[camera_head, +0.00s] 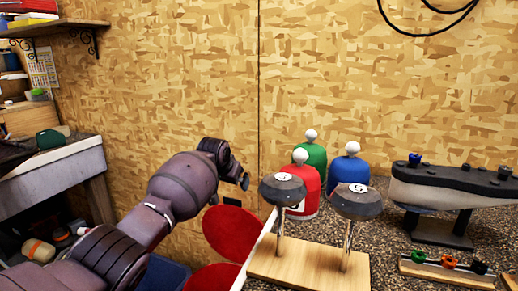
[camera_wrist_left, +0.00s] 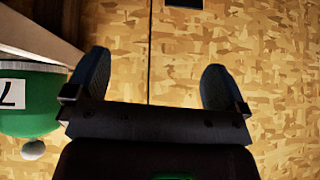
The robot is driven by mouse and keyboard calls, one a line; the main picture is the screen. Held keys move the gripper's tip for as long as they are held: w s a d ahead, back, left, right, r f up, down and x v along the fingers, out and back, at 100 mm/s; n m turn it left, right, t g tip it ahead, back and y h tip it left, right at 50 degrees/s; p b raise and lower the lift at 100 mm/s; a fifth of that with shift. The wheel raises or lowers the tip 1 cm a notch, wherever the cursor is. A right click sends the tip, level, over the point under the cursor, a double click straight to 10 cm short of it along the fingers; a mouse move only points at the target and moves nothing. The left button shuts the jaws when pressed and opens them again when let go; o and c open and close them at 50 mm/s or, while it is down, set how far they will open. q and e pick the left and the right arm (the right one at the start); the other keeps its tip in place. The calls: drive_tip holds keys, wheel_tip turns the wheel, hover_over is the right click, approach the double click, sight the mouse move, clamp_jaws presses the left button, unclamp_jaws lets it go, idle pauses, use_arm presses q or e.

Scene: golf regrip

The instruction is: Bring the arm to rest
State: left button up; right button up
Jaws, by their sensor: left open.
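My left arm comes in from the left in the head view, bent away from the counter's front. My left gripper (camera_head: 241,179) is at its end, to the left of the counter's edge, in front of the chipboard wall. In the left wrist view my left gripper (camera_wrist_left: 157,80) is open, fingers wide apart, with nothing between them and only wall behind. A green cover with a white knob (camera_wrist_left: 30,105) shows upside down at the left of that view, apart from the fingers. My right gripper is not in view.
Green (camera_head: 314,155), red (camera_head: 308,185) and blue (camera_head: 349,170) covers stand on the speckled counter (camera_head: 386,235). Before them, a wooden stand (camera_head: 310,268) carries two dark round heads on posts. A grey and white long object (camera_head: 450,188) is at right. Red round seats (camera_head: 232,232) are below.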

use_arm(q)
drive_tip(key=d+r+m+t+h, duration=0.1)
drive_tip(key=d+r+t, duration=0.2)
drive_tip(key=r, duration=0.4)
drive_tip(key=s+a+f+n+y+p, duration=0.1)
drive_tip(key=s+a+f, duration=0.6)
drive_tip(key=s, duration=1.3)
drive_tip(key=s+a+f+n+y+p, duration=0.1)
drive_tip(key=s+a+f+n+p, duration=0.1)
drive_tip(key=s+a+f, duration=0.5)
drive_tip(key=s+a+f+n+y+p, duration=0.1)
drive_tip(key=s+a+f+p, duration=0.2)
drive_tip(key=s+a+f, duration=0.4)
drive_tip(key=s+f, duration=0.4)
drive_tip(key=s, duration=0.9)
drive_tip(key=s+f, duration=0.5)
drive_tip(key=s, duration=0.8)
drive_tip(key=shift+s+f+t, duration=0.2)
drive_tip(key=shift+s+t, duration=0.15)
drive_tip(key=shift+t, duration=0.05)
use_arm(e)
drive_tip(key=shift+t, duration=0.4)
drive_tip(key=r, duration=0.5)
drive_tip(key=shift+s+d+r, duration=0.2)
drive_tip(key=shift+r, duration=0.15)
use_arm(q)
drive_tip(key=shift+a, duration=0.1)
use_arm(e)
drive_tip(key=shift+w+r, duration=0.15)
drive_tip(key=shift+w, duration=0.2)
